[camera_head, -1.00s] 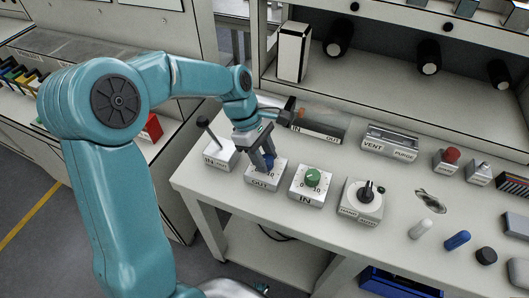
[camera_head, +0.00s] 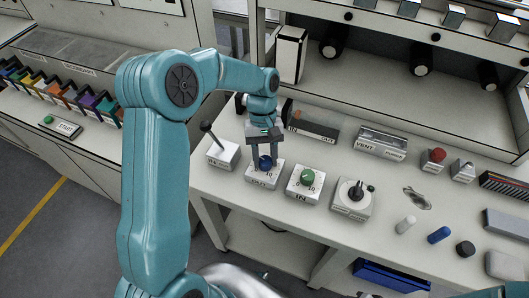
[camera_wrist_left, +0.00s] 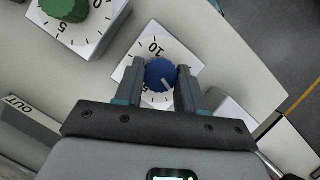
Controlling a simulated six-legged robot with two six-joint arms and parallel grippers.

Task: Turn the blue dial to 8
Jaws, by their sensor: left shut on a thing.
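The blue dial (camera_head: 265,163) sits on a white box (camera_head: 262,181) labelled OUT at the near part of the bench. My left gripper (camera_head: 264,156) points down over it, with its fingers on either side of the knob. In the left wrist view the blue dial (camera_wrist_left: 160,73) is between the fingertips of my left gripper (camera_wrist_left: 160,75), which is shut on it. A pale pointer mark shows on the knob, towards the lower right of that picture. The numbers 10 and 5 show on the scale; the fingers hide other parts of it. My right gripper is out of view.
A green dial (camera_head: 307,177) on a box labelled IN stands close on the right. A lever box (camera_head: 222,154) stands on the left. A joystick box (camera_head: 353,197) is further right. Loose pegs lie towards the right of the bench.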

